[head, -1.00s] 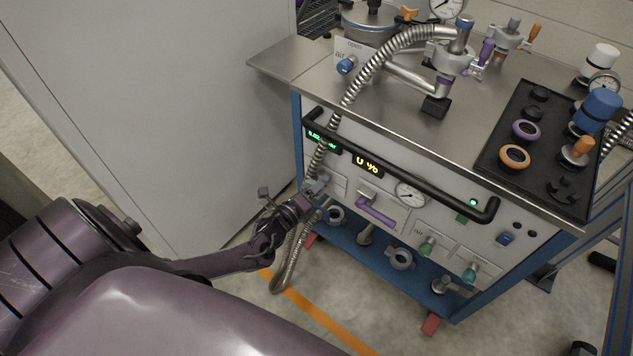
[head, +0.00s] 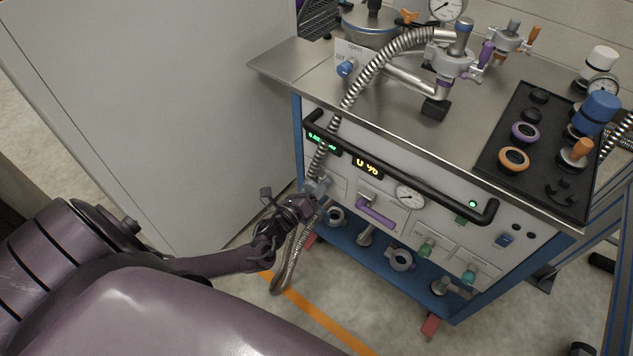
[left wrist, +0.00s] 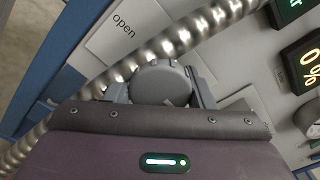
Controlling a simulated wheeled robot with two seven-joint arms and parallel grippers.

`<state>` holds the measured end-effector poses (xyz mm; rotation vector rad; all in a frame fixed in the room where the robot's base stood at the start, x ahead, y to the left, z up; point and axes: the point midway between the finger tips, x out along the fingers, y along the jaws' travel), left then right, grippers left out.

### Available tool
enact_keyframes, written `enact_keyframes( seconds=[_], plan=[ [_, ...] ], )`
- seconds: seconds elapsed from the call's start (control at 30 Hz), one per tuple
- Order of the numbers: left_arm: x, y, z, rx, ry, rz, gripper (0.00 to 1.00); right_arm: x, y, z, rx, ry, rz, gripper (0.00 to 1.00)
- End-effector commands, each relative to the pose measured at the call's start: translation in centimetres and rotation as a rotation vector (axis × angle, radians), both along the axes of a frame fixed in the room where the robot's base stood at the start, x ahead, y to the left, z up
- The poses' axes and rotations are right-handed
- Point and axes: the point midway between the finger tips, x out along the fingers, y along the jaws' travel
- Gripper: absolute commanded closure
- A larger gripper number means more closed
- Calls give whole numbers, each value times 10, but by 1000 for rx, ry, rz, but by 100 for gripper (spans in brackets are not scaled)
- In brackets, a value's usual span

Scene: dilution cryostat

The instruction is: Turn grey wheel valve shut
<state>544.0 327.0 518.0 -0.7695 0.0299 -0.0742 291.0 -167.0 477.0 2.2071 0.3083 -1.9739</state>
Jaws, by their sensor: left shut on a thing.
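The grey wheel valve (left wrist: 160,82) is on the cart's front panel, and the left wrist view shows its round, notched face. My left gripper (left wrist: 160,92) is shut on it, with one finger on each side of the wheel. In the head view my left gripper (head: 312,196) reaches the left end of the front panel, and the wheel is mostly hidden there by the gripper and the hose. A label reading "open" (left wrist: 124,30) is beside the wheel in the left wrist view. My right gripper is not in view.
A ribbed metal hose (head: 350,92) runs from the cart top down past my gripper, close to it. A black handle bar (head: 400,166) crosses the cart front above. A purple lever (head: 376,211) and a gauge (head: 410,195) are to the right.

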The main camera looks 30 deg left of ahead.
Motion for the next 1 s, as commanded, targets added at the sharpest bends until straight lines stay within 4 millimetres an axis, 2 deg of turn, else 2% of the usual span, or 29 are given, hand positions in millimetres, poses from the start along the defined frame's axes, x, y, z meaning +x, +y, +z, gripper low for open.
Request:
enact_keyframes(
  seconds=[0.03,0.2,0.53,0.6,0.7,0.8,1.0],
  plan=[
    [-1,0,-1,3,3,0,50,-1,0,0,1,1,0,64],
    [0,0,-1,1,1,0,30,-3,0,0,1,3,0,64],
    [-5,0,0,0,1,0,30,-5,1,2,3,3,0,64],
    [-13,1,0,0,2,-1,30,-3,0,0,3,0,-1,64],
    [-30,2,0,0,4,-1,30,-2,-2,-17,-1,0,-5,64],
    [-48,4,0,0,5,-1,30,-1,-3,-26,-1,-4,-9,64],
    [-73,6,0,1,2,-1,30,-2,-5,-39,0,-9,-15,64]
  ],
)
